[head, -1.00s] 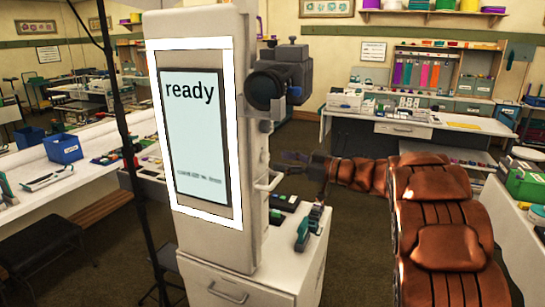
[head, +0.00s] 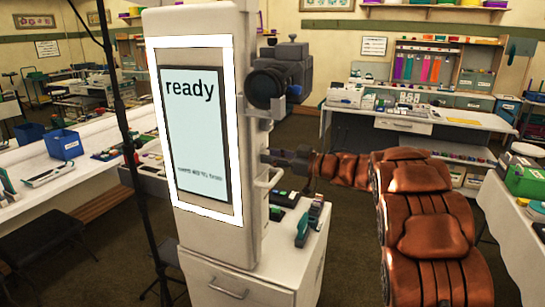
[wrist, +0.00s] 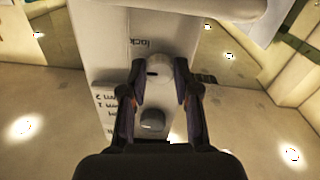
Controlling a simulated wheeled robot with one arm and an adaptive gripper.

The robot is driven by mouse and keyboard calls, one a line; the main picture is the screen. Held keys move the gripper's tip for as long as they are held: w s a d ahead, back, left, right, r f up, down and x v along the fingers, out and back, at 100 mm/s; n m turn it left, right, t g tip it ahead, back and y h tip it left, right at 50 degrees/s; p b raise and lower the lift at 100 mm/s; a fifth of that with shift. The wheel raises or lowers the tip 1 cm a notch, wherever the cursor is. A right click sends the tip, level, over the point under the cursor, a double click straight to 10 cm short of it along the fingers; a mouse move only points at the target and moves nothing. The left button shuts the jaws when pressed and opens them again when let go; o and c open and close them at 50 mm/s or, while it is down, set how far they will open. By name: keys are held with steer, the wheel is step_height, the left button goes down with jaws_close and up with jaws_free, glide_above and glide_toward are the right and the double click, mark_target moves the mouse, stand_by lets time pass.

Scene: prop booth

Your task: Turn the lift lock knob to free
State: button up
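The lock knob (wrist: 159,70) is a pale round knob on the pale column, under an upside-down label reading "lock" in the wrist view. A dark slot or mark shows on its left part. My gripper (wrist: 160,82) has its fingers parted, one on each side of the knob. I cannot tell whether either finger touches it. In the head view my gripper (head: 272,156) is at the right side of the column (head: 250,130), below the camera (head: 281,75). The knob is hidden there. The column's screen (head: 194,130) reads "ready"; its small lower text is too small to read surely.
A second, darker knob (wrist: 152,121) sits between the fingers, nearer my palm, beside printed labels. A handle (head: 268,180) juts from the column. Small tools (head: 303,229) lie on the cabinet top (head: 285,245) below. A dark stand pole (head: 128,150) is left of the column.

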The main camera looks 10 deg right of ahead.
jaws_close()
steer(key=shift+f+n+b, duration=0.15)
steer(key=shift+n+b, duration=0.15)
steer(key=shift+b, duration=0.1)
steer(key=n+b, duration=1.7)
steer(key=b, duration=0.2)
steer(key=shift+n+y, duration=0.3)
steer(key=shift+b, duration=0.3)
